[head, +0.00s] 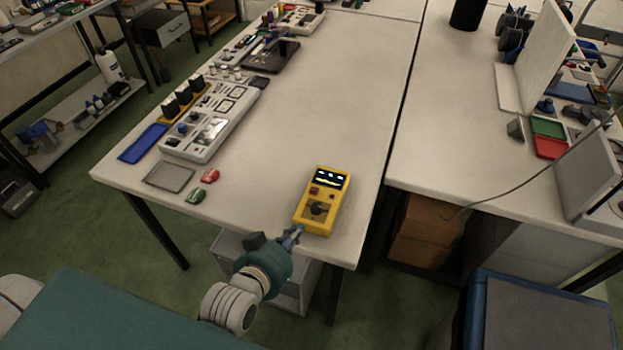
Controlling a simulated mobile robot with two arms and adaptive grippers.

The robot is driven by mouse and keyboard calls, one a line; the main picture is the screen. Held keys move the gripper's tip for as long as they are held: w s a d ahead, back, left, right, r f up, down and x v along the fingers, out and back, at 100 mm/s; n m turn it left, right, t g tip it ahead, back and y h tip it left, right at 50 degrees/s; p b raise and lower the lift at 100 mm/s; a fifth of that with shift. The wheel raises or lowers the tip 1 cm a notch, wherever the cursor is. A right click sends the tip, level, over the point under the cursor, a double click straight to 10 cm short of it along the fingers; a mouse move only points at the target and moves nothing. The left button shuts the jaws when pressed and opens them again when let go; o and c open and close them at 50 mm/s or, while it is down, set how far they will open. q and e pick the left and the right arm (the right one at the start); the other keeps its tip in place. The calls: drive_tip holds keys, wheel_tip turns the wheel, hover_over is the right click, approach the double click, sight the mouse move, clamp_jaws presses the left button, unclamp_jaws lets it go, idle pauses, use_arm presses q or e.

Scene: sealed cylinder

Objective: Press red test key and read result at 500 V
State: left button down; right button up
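A yellow handheld tester (301,214) lies near the front right corner of the white table. Its dark display (331,178) is lit with white marks too small to read. Below the display is a small red key (314,191), with another reddish key to its right. A dark dial (318,210) sits on the lower half; its setting cannot be read. My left gripper (297,231) is at the tester's lower left corner, below the keys; contact with the case cannot be told. Its fingers look close together, but their opening is unclear. My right gripper is not in view.
A red item (210,176) and a green item (195,196) lie left of the tester, beside a grey tray (169,175). A large white panel unit (186,148) stands farther back. The table (340,110) is clear behind the tester.

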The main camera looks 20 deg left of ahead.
use_arm(q)
wheel_tip(320, 180, up, 7)
drive_tip(key=w+a+t, duration=0.1)
drive_tip(key=w+t, duration=0.2)
drive_tip(key=shift+r+n, duration=0.2)
drive_tip(key=shift+n, duration=0.1)
drive_tip(key=p, duration=0.2)
hover_over(309, 198)
wheel_tip(309, 198, down, 2)
drive_tip(key=shift+f, duration=0.1)
wheel_tip(309, 198, down, 3)
drive_tip(key=shift+r, duration=0.15)
drive_tip(key=shift+f+p, duration=0.3)
drive_tip(key=shift+f, duration=0.4)
drive_tip(key=shift+f, duration=0.15)
